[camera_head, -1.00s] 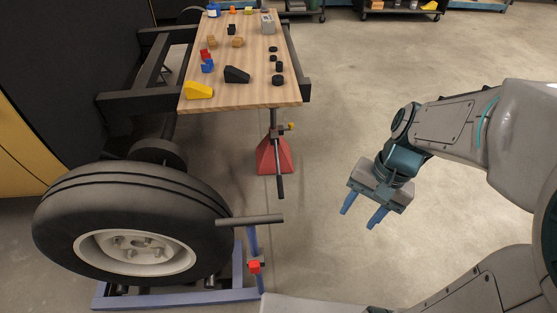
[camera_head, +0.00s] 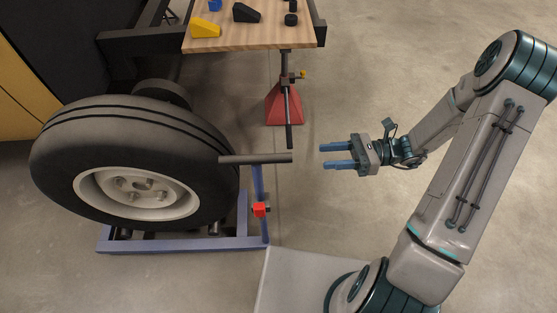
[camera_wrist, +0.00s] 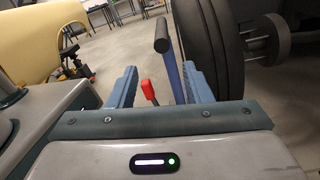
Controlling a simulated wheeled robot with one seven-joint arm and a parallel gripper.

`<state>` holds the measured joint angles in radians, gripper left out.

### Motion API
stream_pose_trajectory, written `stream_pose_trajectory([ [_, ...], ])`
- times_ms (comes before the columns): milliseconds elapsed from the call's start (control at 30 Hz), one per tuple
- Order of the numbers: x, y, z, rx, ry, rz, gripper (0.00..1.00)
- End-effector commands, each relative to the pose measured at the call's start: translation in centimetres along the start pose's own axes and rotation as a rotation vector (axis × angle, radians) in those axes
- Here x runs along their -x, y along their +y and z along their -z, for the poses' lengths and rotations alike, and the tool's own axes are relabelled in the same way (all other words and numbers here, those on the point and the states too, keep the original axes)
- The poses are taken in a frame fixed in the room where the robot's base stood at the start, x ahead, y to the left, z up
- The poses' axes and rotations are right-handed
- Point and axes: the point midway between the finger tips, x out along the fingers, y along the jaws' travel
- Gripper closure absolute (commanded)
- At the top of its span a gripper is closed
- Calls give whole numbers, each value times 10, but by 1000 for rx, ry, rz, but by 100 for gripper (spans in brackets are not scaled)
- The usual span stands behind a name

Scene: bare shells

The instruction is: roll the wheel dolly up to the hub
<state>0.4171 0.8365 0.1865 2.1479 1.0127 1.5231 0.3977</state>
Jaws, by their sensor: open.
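The blue wheel dolly (camera_head: 180,244) lies low on the floor with a large black tyre (camera_head: 70,150) upright on it. Its blue post carries a dark handle bar (camera_head: 255,159) and a red part (camera_head: 260,209). The hub (camera_head: 162,90) shows partly behind the tyre; in the wrist view the hub (camera_wrist: 270,42) with its studs stands beside the tyre (camera_wrist: 212,40). My gripper (camera_head: 324,156) is open and empty, pointing left, a short gap right of the handle bar's end. In the wrist view the handle bar (camera_wrist: 162,45) appears between the open fingers.
A wooden-topped table (camera_head: 260,38) with a yellow wedge (camera_head: 205,28) and a black wedge (camera_head: 245,12) is at the top. A red jack stand (camera_head: 284,105) with a dark lever stands behind the handle. The floor (camera_head: 330,215) around my gripper is clear.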

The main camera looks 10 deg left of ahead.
Motion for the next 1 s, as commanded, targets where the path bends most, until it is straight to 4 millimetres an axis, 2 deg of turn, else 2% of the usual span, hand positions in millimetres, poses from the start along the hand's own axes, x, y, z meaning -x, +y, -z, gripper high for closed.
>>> stream_pose_trajectory([
  [133,-7,-3,2,-14,-23,9,55],
  [233,-21,-3,2,-14,-21,7,55],
  [700,-114,-3,1,-13,-18,7,55],
  [833,-129,-4,0,-12,-19,8,55],
  [1000,-137,-4,0,-12,-18,9,55],
])
